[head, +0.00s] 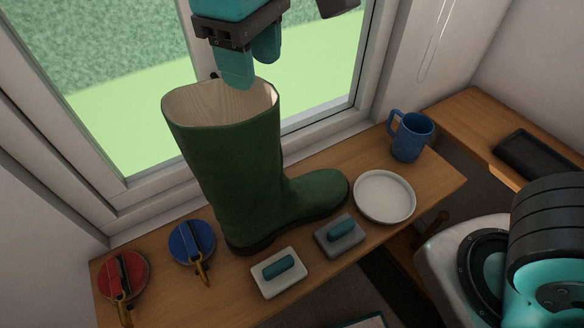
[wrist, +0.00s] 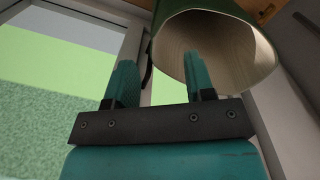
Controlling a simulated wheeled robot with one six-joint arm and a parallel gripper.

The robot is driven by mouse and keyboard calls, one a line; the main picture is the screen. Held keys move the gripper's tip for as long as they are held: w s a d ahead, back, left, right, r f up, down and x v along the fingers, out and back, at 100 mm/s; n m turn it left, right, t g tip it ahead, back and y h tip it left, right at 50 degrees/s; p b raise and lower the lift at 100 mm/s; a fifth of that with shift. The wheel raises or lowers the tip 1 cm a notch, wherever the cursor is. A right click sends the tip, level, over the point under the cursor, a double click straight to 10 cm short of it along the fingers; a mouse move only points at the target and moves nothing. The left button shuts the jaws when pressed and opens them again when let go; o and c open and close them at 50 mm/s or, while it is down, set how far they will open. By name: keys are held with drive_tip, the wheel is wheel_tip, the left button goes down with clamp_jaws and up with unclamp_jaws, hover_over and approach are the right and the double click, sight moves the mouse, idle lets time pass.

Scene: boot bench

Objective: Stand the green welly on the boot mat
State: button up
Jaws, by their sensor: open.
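The green welly (head: 238,165) stands upright on the wooden bench by the window, its toe pointing right and its pale-lined mouth facing up. My gripper (head: 250,75) is above the far rim of the welly's shaft in the head view. Its teal fingers are apart and hold nothing. In the wrist view, one finger of my gripper (wrist: 163,78) overlaps the welly's open mouth (wrist: 215,45) and the other lies outside it, to the left. I cannot tell whether a finger touches the rim. I cannot make out the boot mat for certain.
On the bench are a red round item (head: 122,274), a blue round item (head: 191,241), a white block (head: 279,272) and a grey block (head: 340,236) with teal handles, a white plate (head: 385,196) and a blue mug (head: 410,136). A black tray (head: 540,160) lies on the right-hand surface.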

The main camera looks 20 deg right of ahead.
sight(255, 93)
drive_tip(key=shift+w+f+p, duration=0.15)
drive_tip(key=shift+f+p, duration=0.4)
drive_tip(key=shift+f, duration=0.8)
drive_tip(key=shift+w+f+p, duration=0.15)
drive_tip(key=shift+f+p, duration=0.4)
drive_tip(key=shift+f, duration=0.8)
clamp_jaws()
